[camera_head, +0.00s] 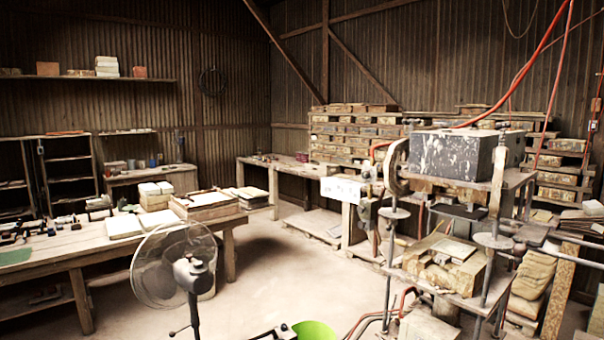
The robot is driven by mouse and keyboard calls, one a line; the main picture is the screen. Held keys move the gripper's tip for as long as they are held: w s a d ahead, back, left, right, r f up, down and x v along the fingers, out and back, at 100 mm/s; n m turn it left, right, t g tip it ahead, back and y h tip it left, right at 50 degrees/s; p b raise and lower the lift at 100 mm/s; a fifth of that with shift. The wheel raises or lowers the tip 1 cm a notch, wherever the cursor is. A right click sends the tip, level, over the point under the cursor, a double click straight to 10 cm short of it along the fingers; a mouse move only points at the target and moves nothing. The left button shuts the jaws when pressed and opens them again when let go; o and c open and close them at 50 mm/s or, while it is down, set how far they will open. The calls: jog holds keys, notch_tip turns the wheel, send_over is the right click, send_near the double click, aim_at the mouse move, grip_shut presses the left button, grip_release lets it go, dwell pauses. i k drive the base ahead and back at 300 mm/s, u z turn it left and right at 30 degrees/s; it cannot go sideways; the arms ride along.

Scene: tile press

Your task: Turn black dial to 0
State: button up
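I cannot make out a black dial or any number scale in this view. A tile press (455,265) stands at the right, with a large grey block (450,154) on top and a round metal wheel (397,167) on its left side. Small fittings and pipes on the press are too small to read. A standing fan (175,268) with a dark motor housing is in front, left of the press.
A long workbench (68,246) with tiles and tools runs along the left. Red hoses (536,62) hang over the press. The concrete floor (283,262) between bench and press is mostly clear.

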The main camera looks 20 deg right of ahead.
aim_at(365, 175)
jog(key=u, duration=0.3)
jog(key=i, duration=0.75)
jog(key=u, duration=0.25)
jog(key=k, duration=0.65)
jog(key=z, duration=0.25)
jog(key=k, duration=0.1)
jog(key=u, duration=0.45)
jog(key=i, duration=0.7)
jog(key=z, duration=0.05)
